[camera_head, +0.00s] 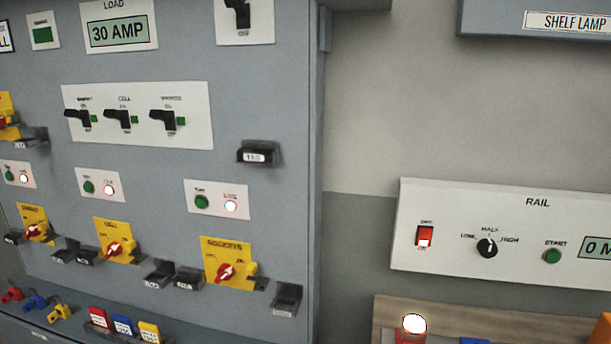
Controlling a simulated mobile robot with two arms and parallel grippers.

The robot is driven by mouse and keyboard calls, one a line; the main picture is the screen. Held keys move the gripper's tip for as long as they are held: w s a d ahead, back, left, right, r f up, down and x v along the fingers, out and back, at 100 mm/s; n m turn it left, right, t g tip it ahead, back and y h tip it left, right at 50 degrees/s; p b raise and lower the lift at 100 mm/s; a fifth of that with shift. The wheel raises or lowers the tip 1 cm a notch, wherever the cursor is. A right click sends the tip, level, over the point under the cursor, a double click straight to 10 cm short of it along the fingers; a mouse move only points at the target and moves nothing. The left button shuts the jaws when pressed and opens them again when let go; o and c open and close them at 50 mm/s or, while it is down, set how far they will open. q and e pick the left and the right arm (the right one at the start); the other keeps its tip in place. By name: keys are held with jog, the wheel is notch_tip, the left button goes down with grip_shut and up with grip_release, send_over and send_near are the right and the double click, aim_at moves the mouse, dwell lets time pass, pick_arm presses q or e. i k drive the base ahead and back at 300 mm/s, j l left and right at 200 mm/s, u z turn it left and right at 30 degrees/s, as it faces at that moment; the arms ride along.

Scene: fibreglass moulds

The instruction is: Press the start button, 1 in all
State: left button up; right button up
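The green start button (552,256) sits on the white RAIL panel (537,203) at the right of the head view, under a small label that reads START. On the same panel are a red rocker switch (425,236) and a black rotary knob (487,248) with its line pointing up. A green display (597,247) at the right edge is cut off by the frame. Neither of my grippers shows in the head view.
A grey cabinet (281,166) with switches, yellow isolators and lock hasps fills the left. Below the RAIL panel is a wooden board (385,308) with a lit lamp (413,325). A grey shelf (488,18) hangs above. The wall between is bare.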

aim_at(552, 256)
jog(key=z, duration=1.35)
